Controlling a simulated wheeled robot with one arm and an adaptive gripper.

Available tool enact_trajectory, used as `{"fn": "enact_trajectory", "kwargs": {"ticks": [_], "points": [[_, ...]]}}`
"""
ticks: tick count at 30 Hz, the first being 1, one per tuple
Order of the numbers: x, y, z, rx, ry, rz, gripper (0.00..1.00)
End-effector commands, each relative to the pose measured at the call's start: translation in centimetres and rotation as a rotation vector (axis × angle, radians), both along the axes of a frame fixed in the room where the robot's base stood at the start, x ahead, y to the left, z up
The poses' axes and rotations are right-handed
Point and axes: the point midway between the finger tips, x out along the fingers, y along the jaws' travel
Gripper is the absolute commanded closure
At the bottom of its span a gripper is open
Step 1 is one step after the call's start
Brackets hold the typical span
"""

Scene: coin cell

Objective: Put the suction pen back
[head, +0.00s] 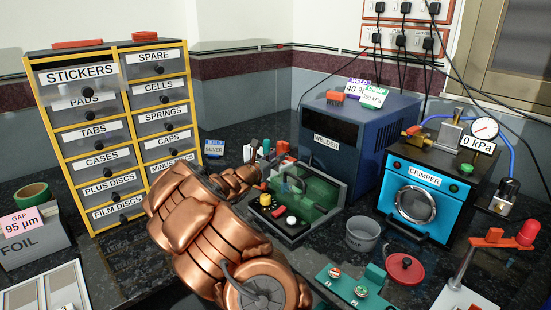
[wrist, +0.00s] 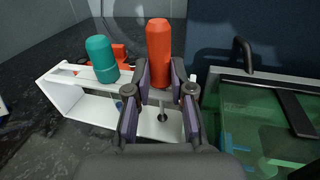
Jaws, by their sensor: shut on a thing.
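In the wrist view, my gripper (wrist: 160,84) is shut on a red-orange capped tool (wrist: 159,45), which looks like the suction pen. The red cap stands upright above the fingertips. Its lower part is mostly hidden by the fingers; a small dark disc shows below them. A white stand (wrist: 70,88) lies under and to the left of my gripper. A teal-capped tool (wrist: 101,55) stands at this stand. I cannot tell whether the held tool touches the stand. In the head view, my copper arm hides most of this area.
A green-windowed tray (head: 318,190) stands right of my gripper; its green pane also shows in the wrist view (wrist: 245,120). The blue welder (head: 335,140) is behind it. The drawer cabinet (head: 118,130) is at left, the crimper (head: 425,195) at right. A grey cup (head: 362,235) stands in front.

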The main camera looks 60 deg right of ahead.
Motion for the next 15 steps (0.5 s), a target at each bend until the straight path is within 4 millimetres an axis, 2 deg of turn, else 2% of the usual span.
{"fn": "enact_trajectory", "kwargs": {"ticks": [4, 5, 11, 15], "points": [[-0.02, -0.02, -0.48, 0.0, 0.001, 0.0, 1.0], [-0.02, -0.02, -0.4, 0.0, 0.001, 0.0, 0.75], [-0.02, -0.01, -0.37, 0.001, 0.001, 0.0, 0.54], [-0.01, -0.01, -0.38, 0.001, 0.001, 0.0, 0.53]]}}
